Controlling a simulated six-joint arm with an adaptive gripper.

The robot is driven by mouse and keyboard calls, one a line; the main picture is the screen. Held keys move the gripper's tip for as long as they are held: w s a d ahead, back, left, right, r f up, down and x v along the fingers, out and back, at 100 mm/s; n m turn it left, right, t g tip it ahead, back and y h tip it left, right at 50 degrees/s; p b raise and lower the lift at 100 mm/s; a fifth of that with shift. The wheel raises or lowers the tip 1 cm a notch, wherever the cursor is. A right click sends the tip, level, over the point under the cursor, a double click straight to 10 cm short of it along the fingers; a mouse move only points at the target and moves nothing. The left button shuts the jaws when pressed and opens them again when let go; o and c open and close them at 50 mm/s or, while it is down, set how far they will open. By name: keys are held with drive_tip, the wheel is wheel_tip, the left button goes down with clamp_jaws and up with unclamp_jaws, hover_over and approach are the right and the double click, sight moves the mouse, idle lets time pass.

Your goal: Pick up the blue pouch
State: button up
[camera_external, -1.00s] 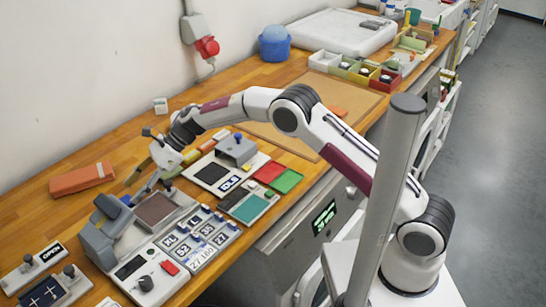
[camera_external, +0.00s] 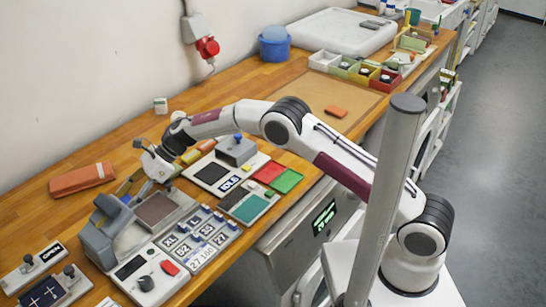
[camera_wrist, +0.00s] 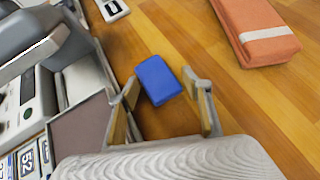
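The blue pouch (camera_wrist: 157,80) lies on the wooden bench in the wrist view, just beyond and partly between the two fingertips. My gripper (camera_wrist: 166,97) is open and empty. Its fingers stand on either side of the pouch's near part, and I cannot tell whether either touches it. In the external view my gripper (camera_external: 130,188) is low over the bench behind the grey press-like device. There the pouch is mostly hidden by the gripper and device.
The grey device (camera_external: 105,235) with its brown plate stands close beside the gripper. An orange-brown folded case (camera_external: 82,179) lies at the left, towards the wall. Label tiles (camera_external: 200,238) and colored pads (camera_external: 285,180) lie to the right. Bare bench lies around the case.

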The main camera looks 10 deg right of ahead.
sight(128, 200)
drive_tip(key=c, duration=0.9)
drive_tip(key=shift+r, duration=0.1)
drive_tip(key=shift+r, duration=0.2)
drive_tip(key=shift+c, duration=0.4)
drive_tip(key=shift+r, duration=4.75)
drive_tip(key=shift+c, duration=0.2)
